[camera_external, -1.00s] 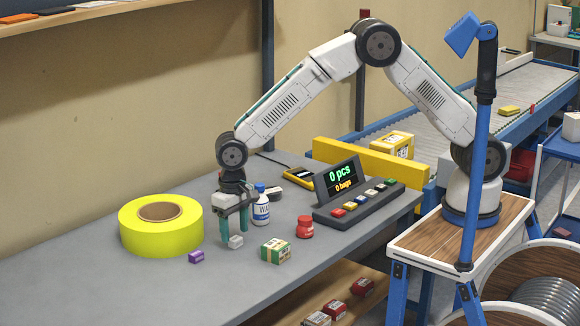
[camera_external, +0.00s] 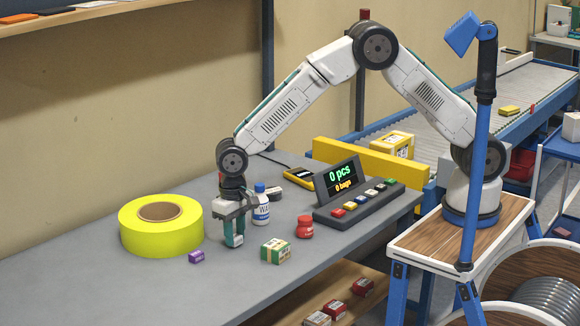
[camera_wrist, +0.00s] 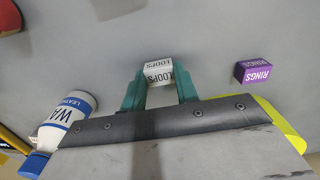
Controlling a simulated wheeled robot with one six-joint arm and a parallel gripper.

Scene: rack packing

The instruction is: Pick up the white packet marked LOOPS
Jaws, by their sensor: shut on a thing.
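The white packet marked LOOPS (camera_wrist: 158,73) sits between the green fingers of my gripper (camera_wrist: 160,88) in the wrist view. In the external view my gripper (camera_external: 234,241) points straight down at the grey table, with its fingers shut on the packet. The fingers hide most of the packet there, with a small white part (camera_external: 238,240) showing. The packet is at table height; I cannot tell whether it touches the table.
A purple RINGS box (camera_external: 196,257) and a large yellow tape roll (camera_external: 160,240) are to the left. A white bottle (camera_external: 261,210) stands close behind on the right.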

